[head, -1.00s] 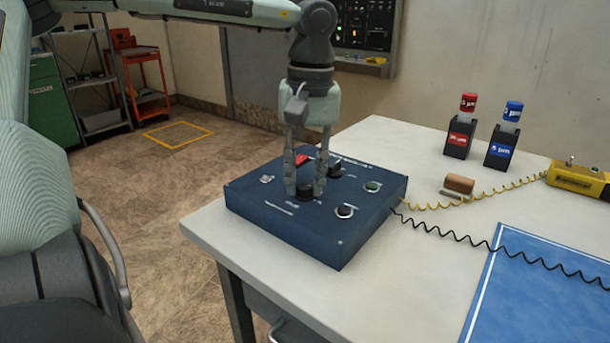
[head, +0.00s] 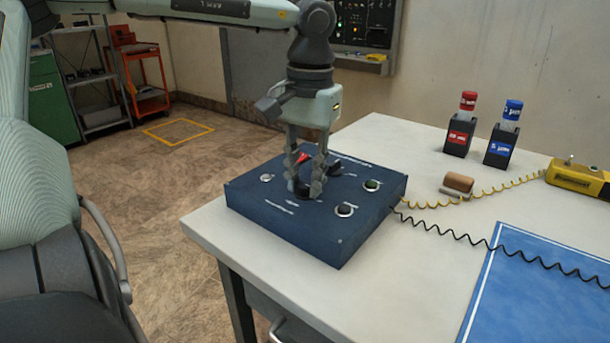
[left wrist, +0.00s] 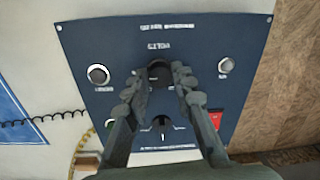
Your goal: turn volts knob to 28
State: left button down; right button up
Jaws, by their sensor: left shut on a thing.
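The blue trainer box (head: 340,245) sits on the near left corner of the table. My left gripper (head: 304,188) points down over it, its fingers closed around a black knob at the box's near middle. In the left wrist view, the fingertips (left wrist: 159,76) sit on either side of this black knob (left wrist: 158,70), with a label that seems to read VOLTS, upside down, beside it. The knob's pointer and scale marks are too small or covered to read. My right gripper is not in view.
The box also carries a red switch (left wrist: 215,120), a black selector (left wrist: 162,122), a ringed button (left wrist: 98,74) and a small toggle (left wrist: 226,65).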

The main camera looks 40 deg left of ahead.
aim_at(308, 185)
pick_arm(q)
jog(key=c, duration=1.3)
grip_release()
jog(key=shift+o, duration=0.2)
notch_tip(308, 185, up, 12)
jog(key=shift+d, duration=0.25)
